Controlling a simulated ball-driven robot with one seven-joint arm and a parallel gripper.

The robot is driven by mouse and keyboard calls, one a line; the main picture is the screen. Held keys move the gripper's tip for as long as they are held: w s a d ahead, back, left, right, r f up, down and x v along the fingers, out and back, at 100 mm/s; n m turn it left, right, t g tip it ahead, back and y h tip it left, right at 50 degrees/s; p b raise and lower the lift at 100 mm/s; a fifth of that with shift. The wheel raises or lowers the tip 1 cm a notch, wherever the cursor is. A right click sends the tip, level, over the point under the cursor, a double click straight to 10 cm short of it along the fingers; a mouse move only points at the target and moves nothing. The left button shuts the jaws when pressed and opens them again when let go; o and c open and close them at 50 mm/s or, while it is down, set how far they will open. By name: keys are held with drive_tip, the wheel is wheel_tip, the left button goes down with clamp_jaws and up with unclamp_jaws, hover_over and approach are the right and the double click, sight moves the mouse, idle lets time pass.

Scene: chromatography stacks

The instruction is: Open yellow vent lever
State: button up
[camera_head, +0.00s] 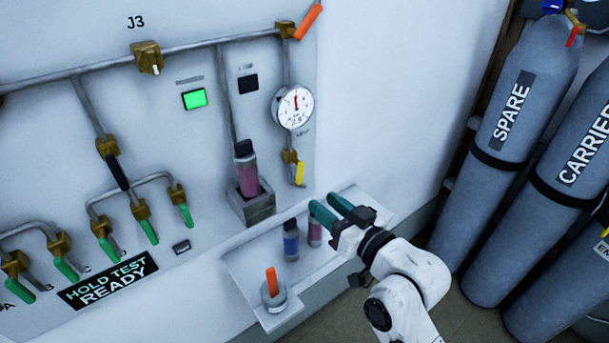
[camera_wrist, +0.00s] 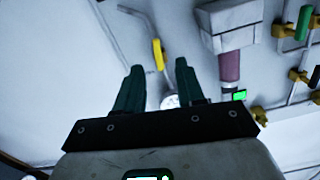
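The yellow vent lever (camera_head: 299,173) hangs down from a brass valve (camera_head: 290,156) below the round gauge on the wall panel. In the wrist view the yellow lever (camera_wrist: 158,55) shows beyond and between my two fingertips. My gripper (camera_head: 331,206) has green fingers, which are apart with nothing between them. It is over the small shelf, below and right of the lever in the head view. My gripper (camera_wrist: 159,65) also shows open in the wrist view, apart from the lever as far as I can tell.
The shelf (camera_head: 248,283) holds a blue vial (camera_head: 291,240), a pink vial (camera_head: 315,233) and an orange-handled item (camera_head: 272,285). A column with pink filling (camera_head: 247,175) stands in a holder left of the lever. Grey cylinders (camera_head: 505,120) stand at right. The wall between is clear.

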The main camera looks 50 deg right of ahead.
sight(302, 176)
drive_tip(key=shift+t, duration=0.3)
drive_tip(key=x, duration=0.3)
drive_tip(key=p+x, duration=0.1)
drive_tip(key=x, duration=0.3)
drive_tip(key=r+p+x, duration=0.1)
drive_tip(key=x, duration=0.2)
drive_tip(key=shift+w+d, duration=0.25)
drive_tip(key=shift+d, duration=0.25)
clamp_jaws()
